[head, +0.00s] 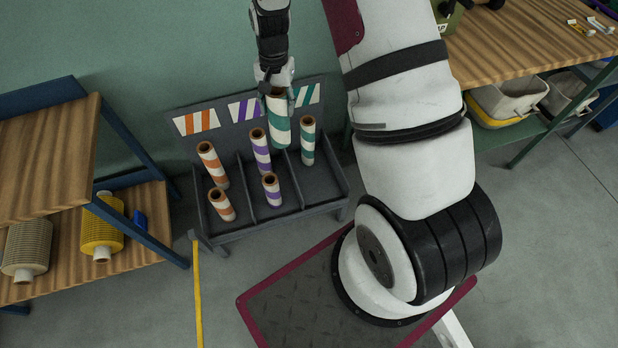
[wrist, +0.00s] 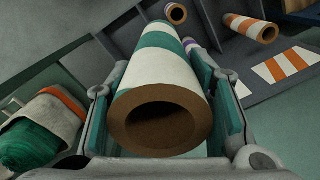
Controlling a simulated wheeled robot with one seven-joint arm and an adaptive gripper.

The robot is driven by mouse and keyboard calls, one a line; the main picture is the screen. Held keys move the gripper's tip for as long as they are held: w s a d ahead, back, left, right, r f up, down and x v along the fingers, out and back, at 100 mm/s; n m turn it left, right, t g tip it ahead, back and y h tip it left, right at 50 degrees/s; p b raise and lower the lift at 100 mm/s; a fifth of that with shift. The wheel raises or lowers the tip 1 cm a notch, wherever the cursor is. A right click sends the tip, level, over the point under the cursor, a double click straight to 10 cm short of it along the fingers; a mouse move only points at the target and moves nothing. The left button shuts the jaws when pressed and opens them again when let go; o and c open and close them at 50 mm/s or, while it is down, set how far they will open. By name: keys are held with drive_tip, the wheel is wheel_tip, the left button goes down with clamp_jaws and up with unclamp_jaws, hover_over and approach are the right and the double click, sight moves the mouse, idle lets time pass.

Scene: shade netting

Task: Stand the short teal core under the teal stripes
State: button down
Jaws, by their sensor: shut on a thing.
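My gripper (head: 274,75) is shut on the short teal core (head: 279,125), a white tube with teal bands and a brown open end. It holds the core roughly upright by its upper part, in front of the rack's back panel. The core also fills the middle of the wrist view (wrist: 168,78), between both fingers. The teal stripes (head: 307,95) are on the panel's right end, partly beside the core. Another teal core (head: 308,142) stands upright in the right bay under them. The held core appears left of it; its clearance above the rack is unclear.
The grey rack (head: 270,228) has three bays. Two orange cores (head: 212,165) stand in the left bay and two purple cores (head: 261,150) in the middle one. A wooden shelf (head: 45,170) is at left, a workbench (head: 510,45) at right. The right bay's front looks clear.

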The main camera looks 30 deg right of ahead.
drive_tip(key=d+f+m+b, duration=0.4)
drive_tip(key=f+b, duration=0.4)
drive_tip(key=f, duration=0.6)
drive_tip(key=s+d+f+m+b, duration=0.1)
drive_tip(key=d+f+m+b, duration=0.4)
drive_tip(key=f+b, duration=0.4)
drive_tip(key=s+d+f+m+b, duration=0.1)
drive_tip(key=d+f+m+b, duration=0.3)
drive_tip(key=f, duration=1.5)
drive_tip(key=m+b, duration=0.3)
drive_tip(key=b, duration=0.1)
drive_tip(key=shift+s+d, duration=0.2)
drive_tip(key=shift+d, duration=0.15)
drive_tip(key=shift+f+b, duration=0.2)
drive_tip(key=shift+b, duration=0.15)
drive_tip(key=c, duration=0.8)
unclamp_jaws()
drive_tip(key=shift+c, duration=0.2)
drive_tip(key=shift+o, duration=0.2)
